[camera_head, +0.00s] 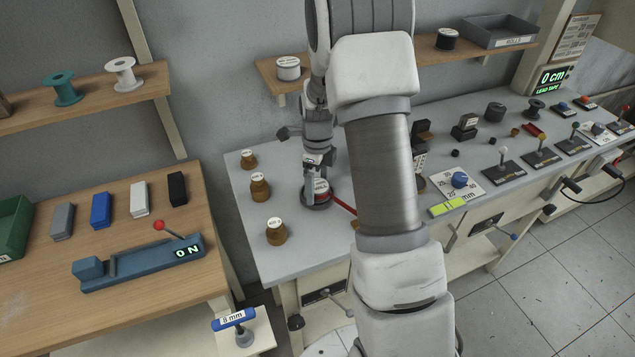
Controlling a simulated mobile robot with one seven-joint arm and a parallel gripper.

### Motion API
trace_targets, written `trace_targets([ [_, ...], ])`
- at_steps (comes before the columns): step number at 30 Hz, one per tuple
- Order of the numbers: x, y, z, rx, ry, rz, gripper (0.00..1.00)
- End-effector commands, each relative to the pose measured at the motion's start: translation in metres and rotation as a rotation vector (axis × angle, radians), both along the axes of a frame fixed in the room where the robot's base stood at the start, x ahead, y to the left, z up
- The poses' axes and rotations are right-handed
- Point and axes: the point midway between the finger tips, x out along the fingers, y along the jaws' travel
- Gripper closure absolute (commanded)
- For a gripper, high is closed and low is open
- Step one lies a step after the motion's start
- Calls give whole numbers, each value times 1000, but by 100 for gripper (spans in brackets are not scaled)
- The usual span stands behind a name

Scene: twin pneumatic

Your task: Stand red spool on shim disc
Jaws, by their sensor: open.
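The red spool (322,195) stands upright on the grey bench, with a white label or top and a darker round base beneath it. I cannot tell whether that base is the shim disc or another round part. A red strip (344,206) runs from it to the right, behind my arm. My gripper (318,166) is just above the spool, pointing down. It is open, and the fingers are small here, so I cannot tell whether they touch the spool. My arm hides part of the bench right of the spool.
Several brown bottles (260,187) stand left of the spool. A blue knob (459,180) on a dial plate, a yellow-green level (448,205) and several levers are to the right. A wooden table (40,270) with coloured blocks is at left. Bare bench lies between bottles and spool.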

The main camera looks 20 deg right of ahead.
Motion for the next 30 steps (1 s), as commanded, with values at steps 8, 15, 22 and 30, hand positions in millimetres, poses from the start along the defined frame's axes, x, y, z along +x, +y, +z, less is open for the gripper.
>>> trace_targets([
  [8, 1, 0, 25, -2, -5, 1, 0],
  [15, 1, 0, 78, -1, -6, 1, 0],
  [22, 1, 0, 114, 0, -3, 0, 0],
  [30, -9, 7, 142, 1, -28, 111, 0],
])
